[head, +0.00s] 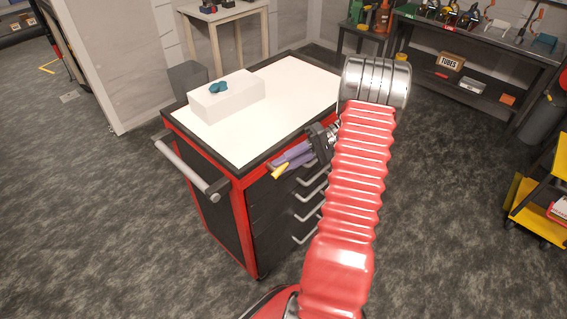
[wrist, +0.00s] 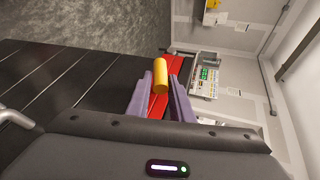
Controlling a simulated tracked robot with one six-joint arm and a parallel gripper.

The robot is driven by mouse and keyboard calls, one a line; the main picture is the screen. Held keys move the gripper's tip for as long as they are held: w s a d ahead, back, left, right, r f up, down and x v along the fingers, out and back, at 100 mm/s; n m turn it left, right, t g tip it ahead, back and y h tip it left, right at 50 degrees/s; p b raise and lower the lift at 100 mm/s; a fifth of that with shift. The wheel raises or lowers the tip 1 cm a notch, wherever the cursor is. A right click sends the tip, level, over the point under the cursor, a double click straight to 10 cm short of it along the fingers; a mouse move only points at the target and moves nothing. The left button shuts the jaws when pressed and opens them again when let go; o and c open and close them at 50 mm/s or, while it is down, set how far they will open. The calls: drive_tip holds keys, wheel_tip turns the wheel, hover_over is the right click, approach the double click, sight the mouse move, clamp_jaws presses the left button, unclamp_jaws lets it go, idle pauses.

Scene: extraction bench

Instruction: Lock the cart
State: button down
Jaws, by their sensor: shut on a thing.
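The cart (head: 238,210) is a red and black drawer cabinet with a white top (head: 300,88) and several grey drawer handles. My gripper (head: 276,168) is at the upper part of its drawer front, near the left front corner. Its purple fingers are shut on a small yellow cylinder (head: 280,172). In the wrist view the yellow cylinder (wrist: 160,74) lies between the fingertips of my gripper (wrist: 161,84), in front of a red strip of the cart (wrist: 158,104). Whether the cylinder is joined to the cart cannot be told.
A grey push bar (head: 186,168) sticks out from the cart's left side. A white box (head: 226,97) with a teal object (head: 218,87) stands on the cart top. A yellow shelf trolley (head: 540,190) is at the right.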

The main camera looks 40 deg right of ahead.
drive_tip(key=shift+d+f+m+y, duration=0.1)
drive_tip(key=shift+f+m+y, duration=0.4)
drive_tip(key=shift+y, duration=0.6)
drive_tip(key=shift+f+y, duration=0.25)
drive_tip(key=shift+y, duration=0.15)
idle(0.3)
drive_tip(key=c, duration=1.6)
unclamp_jaws()
drive_tip(key=shift+r, duration=0.1)
drive_tip(key=shift+r+t, duration=0.1)
drive_tip(key=shift+t, duration=0.2)
